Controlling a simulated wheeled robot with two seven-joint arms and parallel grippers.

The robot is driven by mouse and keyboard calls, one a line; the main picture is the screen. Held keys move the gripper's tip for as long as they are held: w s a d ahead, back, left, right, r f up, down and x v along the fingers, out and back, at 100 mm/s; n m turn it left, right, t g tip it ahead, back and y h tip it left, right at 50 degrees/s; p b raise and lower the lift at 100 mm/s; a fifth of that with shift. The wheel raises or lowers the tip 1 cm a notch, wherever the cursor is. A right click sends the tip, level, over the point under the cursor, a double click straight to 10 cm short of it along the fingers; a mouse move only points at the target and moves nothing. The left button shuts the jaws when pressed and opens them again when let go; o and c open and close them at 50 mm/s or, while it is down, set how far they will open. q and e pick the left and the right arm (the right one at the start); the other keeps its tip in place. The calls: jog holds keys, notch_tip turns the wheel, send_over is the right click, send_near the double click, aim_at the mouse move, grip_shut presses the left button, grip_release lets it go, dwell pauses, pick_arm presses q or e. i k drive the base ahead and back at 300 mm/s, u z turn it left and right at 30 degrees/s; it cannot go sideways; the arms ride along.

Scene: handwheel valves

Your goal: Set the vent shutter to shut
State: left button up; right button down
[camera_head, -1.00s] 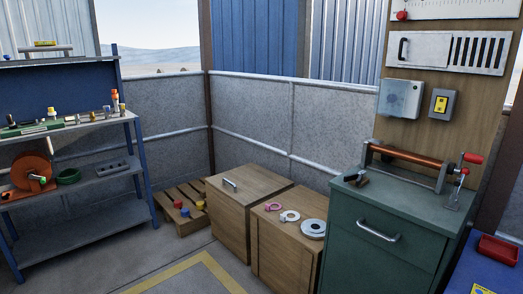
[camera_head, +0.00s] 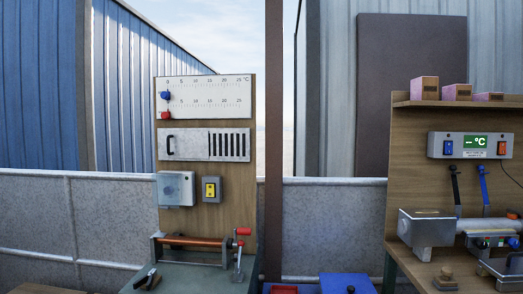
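The vent shutter (camera_head: 188,145) is a pale metal plate with a dark upright handle (camera_head: 171,145) at its left end. It sits on the wooden panel (camera_head: 205,167) left of the middle of the head view. Several dark vertical slots (camera_head: 228,144) are uncovered on the right part of the vent, with the plate to their left. Neither of my grippers is in view.
Above the vent is a scale board (camera_head: 205,97) with blue and red sliders. Below are a grey box (camera_head: 175,188), a yellow switch (camera_head: 211,189) and a cranked copper roller (camera_head: 195,241) on a green cabinet. A second workbench (camera_head: 420,262) stands right, past a brown post.

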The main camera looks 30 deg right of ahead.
aim_at(180, 145)
jog(key=z, duration=1.15)
jog(key=i, duration=0.7)
